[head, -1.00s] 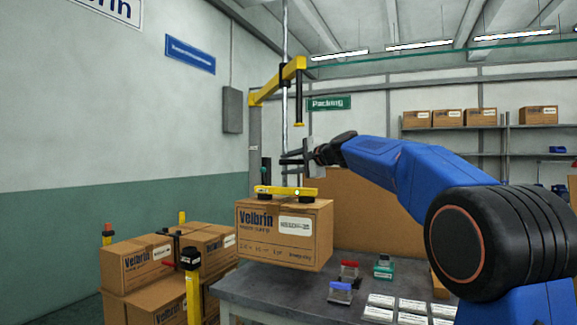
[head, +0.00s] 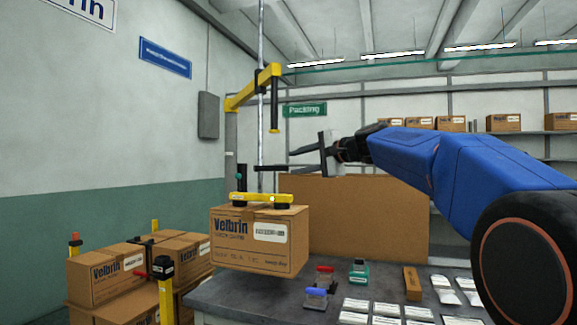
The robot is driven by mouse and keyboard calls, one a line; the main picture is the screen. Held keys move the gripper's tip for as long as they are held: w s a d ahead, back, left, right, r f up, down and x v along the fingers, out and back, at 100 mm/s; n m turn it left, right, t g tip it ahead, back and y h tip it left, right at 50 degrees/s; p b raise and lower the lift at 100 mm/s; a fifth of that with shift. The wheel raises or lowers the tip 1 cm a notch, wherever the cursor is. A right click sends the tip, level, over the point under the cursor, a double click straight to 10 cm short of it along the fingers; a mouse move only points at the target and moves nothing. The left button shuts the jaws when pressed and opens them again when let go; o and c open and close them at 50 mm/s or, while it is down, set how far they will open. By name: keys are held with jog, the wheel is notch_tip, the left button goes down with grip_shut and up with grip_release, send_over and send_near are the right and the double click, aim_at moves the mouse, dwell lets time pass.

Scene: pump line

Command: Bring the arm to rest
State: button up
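My blue arm reaches in from the right, and my gripper (head: 287,160) points left, with its two dark fingers spread apart and nothing visible between them. It is in the air above a Velbrin carton (head: 260,240). The carton hangs under a yellow lifter bar (head: 262,198) and overlaps the near left edge of the grey bench (head: 240,300) in the picture. I cannot tell whether the carton touches the bench. My gripper is apart from the bar and the carton.
A yellow hoist arm (head: 252,88) stands behind. Stacked cartons (head: 105,275) and a yellow post (head: 166,290) are at left. The bench holds stamps (head: 318,290), a green item (head: 359,270), a brown block (head: 412,283) and several white packets (head: 387,310). A brown panel (head: 360,215) stands behind.

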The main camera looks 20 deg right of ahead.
jog(key=shift+s+d+r, duration=0.1)
jog(key=shift+s+d, duration=0.2)
jog(key=shift+s, duration=0.15)
